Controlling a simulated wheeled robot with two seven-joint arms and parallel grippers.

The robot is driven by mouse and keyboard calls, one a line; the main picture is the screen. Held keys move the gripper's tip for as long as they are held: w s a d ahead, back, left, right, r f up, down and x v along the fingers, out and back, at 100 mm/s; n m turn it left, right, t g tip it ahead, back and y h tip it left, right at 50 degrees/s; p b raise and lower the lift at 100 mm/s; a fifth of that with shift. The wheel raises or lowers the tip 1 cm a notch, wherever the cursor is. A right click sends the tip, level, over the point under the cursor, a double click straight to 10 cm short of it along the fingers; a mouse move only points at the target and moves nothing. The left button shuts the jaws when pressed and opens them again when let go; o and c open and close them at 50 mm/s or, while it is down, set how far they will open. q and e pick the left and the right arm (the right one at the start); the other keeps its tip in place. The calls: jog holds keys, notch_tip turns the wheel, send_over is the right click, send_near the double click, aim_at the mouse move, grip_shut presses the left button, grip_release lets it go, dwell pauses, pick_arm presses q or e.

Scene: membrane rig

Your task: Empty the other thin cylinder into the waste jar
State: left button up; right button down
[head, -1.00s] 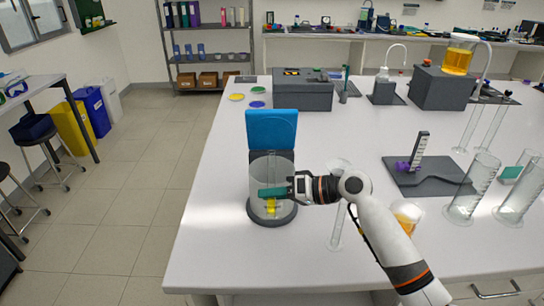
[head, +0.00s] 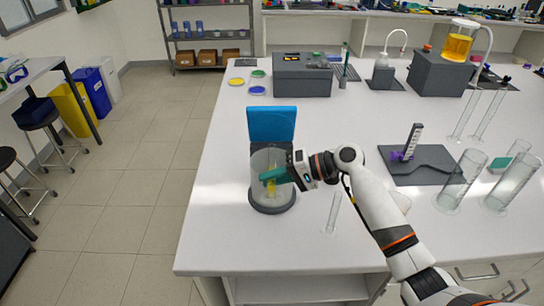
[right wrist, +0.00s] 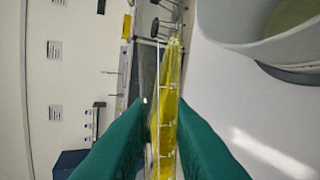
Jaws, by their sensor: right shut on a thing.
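The waste jar (head: 258,192) is a wide clear vessel on a dark base with a raised blue lid behind it, on the white bench. My right gripper (head: 270,176) has green fingers and is at the jar. It is shut on a thin clear cylinder (right wrist: 165,110) holding yellow liquid; the yellow also shows in the head view (head: 271,189). In the right wrist view the jar's rim (right wrist: 245,45) is close, to the right of the cylinder. I cannot tell whether liquid is flowing. Another thin cylinder (head: 333,212) stands clear, right of the jar. My left gripper is not in view.
A grey plate (head: 440,175) with a scale stand lies to the right, with wide clear cylinders (head: 460,180) beyond it. Thin cylinders (head: 465,115) stand behind. A grey device (head: 302,82) is at the back. Bench left of the jar is clear.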

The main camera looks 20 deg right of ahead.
aim_at(272, 167)
jog(key=shift+r+m+g+p, duration=0.5)
jog(key=shift+r+p, duration=0.5)
jog(key=shift+p, duration=0.8)
jog(key=r+p, duration=0.1)
jog(key=m+p, duration=0.1)
jog(key=p, duration=0.1)
jog(key=shift+w+r+g+y, duration=0.2)
jog(key=shift+r+g+y, duration=0.1)
jog(key=shift+r+g, duration=0.1)
jog(key=shift+s+f, duration=0.1)
jog(key=shift+f, duration=0.05)
jog(key=shift+m, duration=0.3)
jog(key=shift+s, duration=0.1)
